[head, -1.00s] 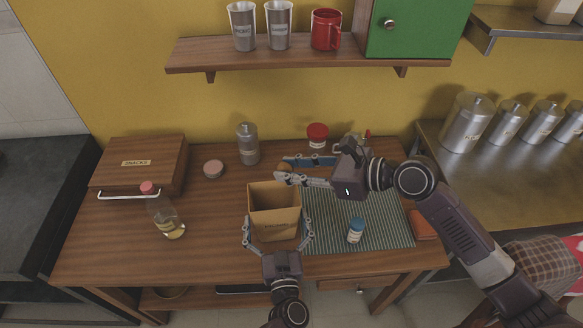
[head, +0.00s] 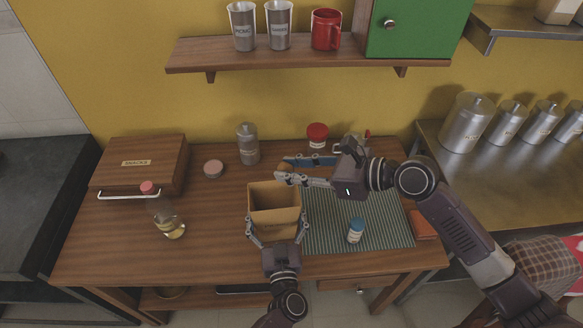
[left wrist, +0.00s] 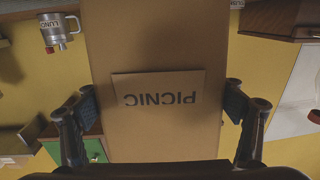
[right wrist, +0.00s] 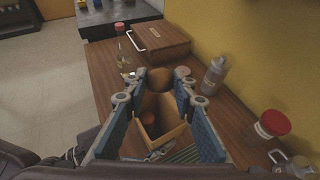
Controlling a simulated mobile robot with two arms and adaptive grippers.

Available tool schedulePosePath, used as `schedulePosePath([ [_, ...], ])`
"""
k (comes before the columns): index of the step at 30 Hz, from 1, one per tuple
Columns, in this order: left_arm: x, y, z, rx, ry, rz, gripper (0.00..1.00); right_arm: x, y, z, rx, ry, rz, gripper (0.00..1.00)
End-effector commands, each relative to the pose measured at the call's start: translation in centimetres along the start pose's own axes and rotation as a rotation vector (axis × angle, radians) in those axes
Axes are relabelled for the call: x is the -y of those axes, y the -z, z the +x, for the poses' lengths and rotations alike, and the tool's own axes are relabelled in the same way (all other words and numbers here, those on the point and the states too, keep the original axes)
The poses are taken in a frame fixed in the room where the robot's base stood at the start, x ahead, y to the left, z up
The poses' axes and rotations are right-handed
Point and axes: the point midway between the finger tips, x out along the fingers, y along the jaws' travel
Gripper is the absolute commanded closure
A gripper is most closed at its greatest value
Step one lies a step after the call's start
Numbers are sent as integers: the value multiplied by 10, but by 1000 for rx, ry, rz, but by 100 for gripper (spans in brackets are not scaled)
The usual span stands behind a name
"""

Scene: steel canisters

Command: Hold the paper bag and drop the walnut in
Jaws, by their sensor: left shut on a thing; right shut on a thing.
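The open paper bag (head: 274,196) stands upright on the wooden table. Its PICNIC label fills the middle of the left wrist view (left wrist: 160,45). My left gripper (head: 277,228) is shut on the bag from the front, one finger against each side. My right gripper (head: 283,171) is shut on the walnut (head: 286,166), which shows as a brown round thing between the fingertips in the right wrist view (right wrist: 160,80). The walnut is near the bag's back edge; its exact height is hard to tell.
A striped mat (head: 335,222) with a blue-capped bottle (head: 355,231) lies right of the bag. A glass bottle (head: 168,222) and a wooden box (head: 135,168) are left.

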Motion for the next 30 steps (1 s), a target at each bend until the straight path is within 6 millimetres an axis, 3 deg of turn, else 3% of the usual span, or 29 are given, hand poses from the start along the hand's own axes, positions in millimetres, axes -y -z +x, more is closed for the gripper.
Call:
schedulePosePath([
  [8,0,0,0,0,0,0,36,0,2,1,0,-1,1,86],
  [30,0,0,0,0,0,0,36,0,50,20,0,-1,2,86],
])
